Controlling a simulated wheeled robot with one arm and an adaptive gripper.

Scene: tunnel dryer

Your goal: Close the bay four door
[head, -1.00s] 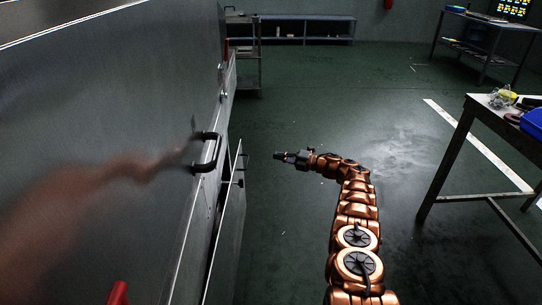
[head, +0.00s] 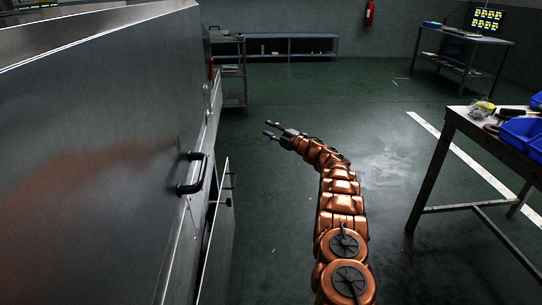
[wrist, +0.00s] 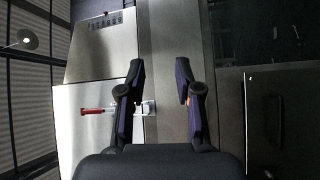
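A metal door (head: 218,245) stands ajar low on the side of the grey dryer (head: 95,150), with a dark gap behind its edge. A small dark handle (head: 229,188) sticks out near its top. I cannot read a bay number, so I cannot tell whether this is bay four. My gripper (head: 270,130) is open and empty, beyond and to the right of the ajar door, apart from it. The wrist view shows its two fingers (wrist: 158,95) spread with nothing between them.
A black handle (head: 193,172) sits on the dryer's side. A red lever (wrist: 92,111) shows in the wrist view. A workbench (head: 480,135) with blue bins stands right. A cart (head: 231,75) and low shelf (head: 290,46) stand at the back. The floor between is clear.

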